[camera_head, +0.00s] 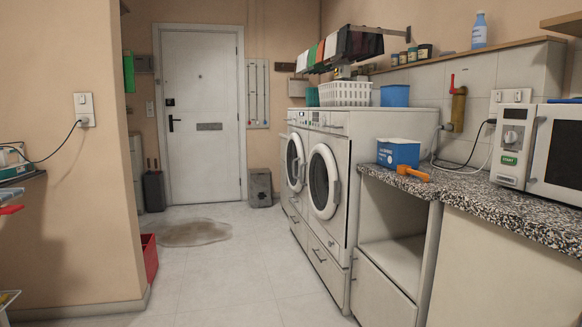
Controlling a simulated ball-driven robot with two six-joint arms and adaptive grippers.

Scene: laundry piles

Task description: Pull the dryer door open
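Two white front-loading machines stand side by side along the right wall. The nearer machine has a round door (322,181) with a dark glass window, a pale ring and a handle on its right side. The farther machine has a similar round door (295,162). Both doors look shut. I cannot tell from labels which machine is the dryer. Neither of my grippers is in view.
A speckled counter (475,190) at the right holds a microwave (555,152), a blue box (398,153) and an orange scoop (412,172). A puddle (194,232) lies on the tiles. A red bin (150,258) stands by the left wall. The middle floor is clear.

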